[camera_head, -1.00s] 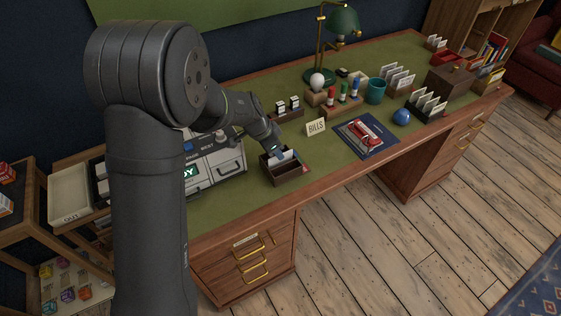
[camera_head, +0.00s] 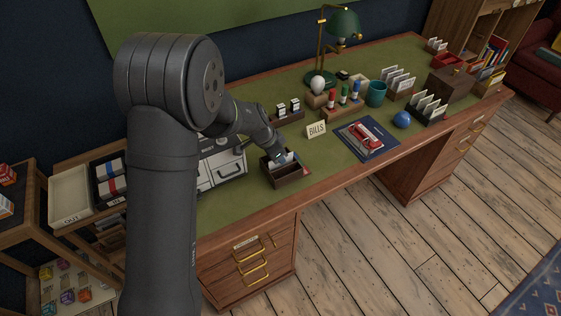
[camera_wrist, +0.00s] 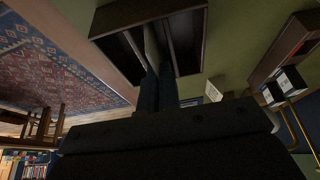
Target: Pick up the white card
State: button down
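The white card (camera_head: 289,156) stands in a dark wooden box with open compartments (camera_head: 286,179) near the front edge of the desk. The card is partly hidden by my gripper (camera_head: 281,158), which points down into the box. In the wrist view the box (camera_wrist: 192,42) is at the top, and a thin pale strip, seemingly the card on edge (camera_wrist: 151,45), runs down to my fingertips (camera_wrist: 160,72). The fingers are close together at the strip. Whether they press on it or leave a small gap cannot be told.
The BILLS sign (camera_head: 316,129) stands just right of the box, with a blue folder (camera_head: 382,146) beyond it. Behind are a low holder with small bottles (camera_head: 288,113) and a green lamp (camera_head: 340,24). A grey machine (camera_head: 222,170) stands close on the left.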

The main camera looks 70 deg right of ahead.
jog(key=shift+r, duration=0.65)
jog(key=s+a+r, duration=0.5)
jog(key=s+r, duration=0.4)
jog(key=s, duration=0.1)
jog(key=shift+s+a+r, duration=0.15)
jog(key=shift+a+r, duration=0.2)
